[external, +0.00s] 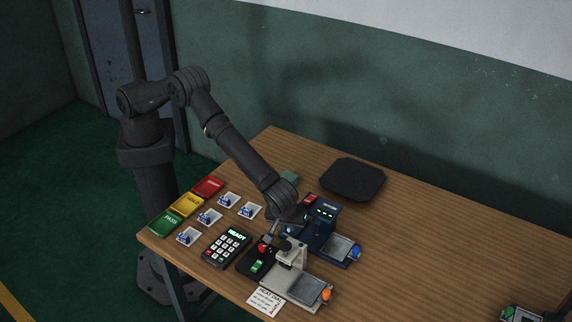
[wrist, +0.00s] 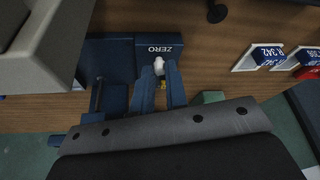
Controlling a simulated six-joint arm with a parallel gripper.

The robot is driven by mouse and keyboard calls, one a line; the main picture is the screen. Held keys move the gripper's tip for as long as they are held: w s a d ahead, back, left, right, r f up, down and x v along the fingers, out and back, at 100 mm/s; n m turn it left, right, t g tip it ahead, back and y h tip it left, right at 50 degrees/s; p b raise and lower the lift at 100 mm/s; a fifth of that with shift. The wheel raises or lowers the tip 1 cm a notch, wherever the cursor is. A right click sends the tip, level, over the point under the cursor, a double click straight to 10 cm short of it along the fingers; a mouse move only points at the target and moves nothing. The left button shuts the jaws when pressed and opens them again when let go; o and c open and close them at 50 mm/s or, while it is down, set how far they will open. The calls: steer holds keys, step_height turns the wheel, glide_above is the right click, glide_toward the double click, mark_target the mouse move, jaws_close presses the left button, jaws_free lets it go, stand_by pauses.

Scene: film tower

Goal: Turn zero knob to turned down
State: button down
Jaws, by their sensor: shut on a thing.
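The blue device with the ZERO label (wrist: 158,48) fills the upper middle of the wrist view; in the external view the dark blue device (external: 322,218) stands on the table, with green lights and a blue-knobbed plate. The zero knob (wrist: 158,66) is a small pale piece just below the label. My gripper (wrist: 160,80) has its two fingers on either side of the knob, shut on it. In the external view my gripper (external: 277,226) is low beside the blue device, and the knob is too small or hidden to make out there.
A pale device with an orange knob (external: 326,295) stands close in front of the blue one. A keypad reading READY (external: 227,248), several small sample trays and PASS, HOLD and red pads (external: 208,188) lie to the left. A black pad (external: 353,179) lies behind. The table's right side is mostly clear.

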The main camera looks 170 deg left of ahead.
steer(key=shift+n+h, duration=0.3)
steer(key=shift+n, duration=0.5)
steer(key=c, duration=1.4)
jaws_free()
steer(key=shift+c, duration=0.2)
steer(key=shift+w+r, duration=0.1)
steer(key=v, duration=1.7)
steer(key=shift+w+a+r, duration=0.1)
